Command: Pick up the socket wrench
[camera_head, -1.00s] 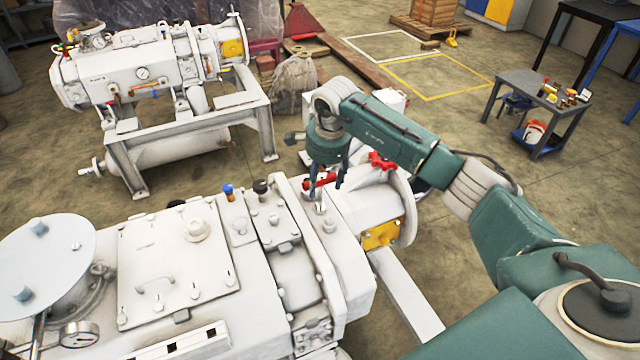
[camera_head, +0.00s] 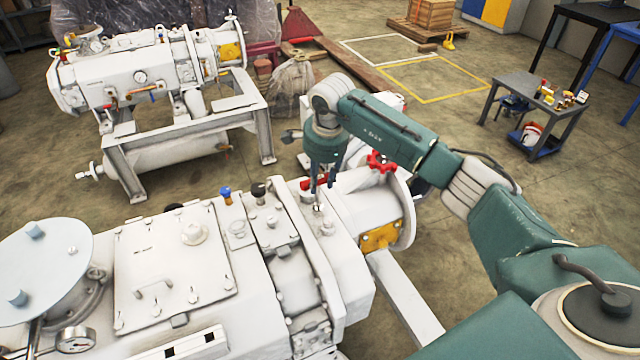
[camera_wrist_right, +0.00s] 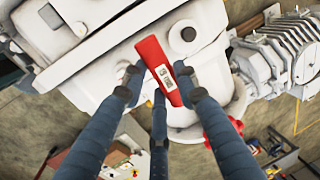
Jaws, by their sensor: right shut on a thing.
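The red tool, which looks like the socket wrench (camera_wrist_right: 160,68), has a white label. It is at the far right end of the near white vacuum pump (camera_head: 165,262). In the head view the red tool (camera_head: 308,184) is partly hidden by my right gripper (camera_head: 323,184). My right gripper points down, with its fingers shut on the red tool. In the right wrist view the fingers of this gripper (camera_wrist_right: 158,80) are around the red piece. I cannot tell whether the tool is clear of the pump. My left gripper is not in view.
A yellow plate (camera_head: 381,237) and a red valve handle (camera_head: 381,162) are close to my right gripper. A second white pump (camera_head: 150,75) on a grey frame stands at the back left. A small grey cart (camera_head: 530,95) is at the right. The floor between is mostly clear.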

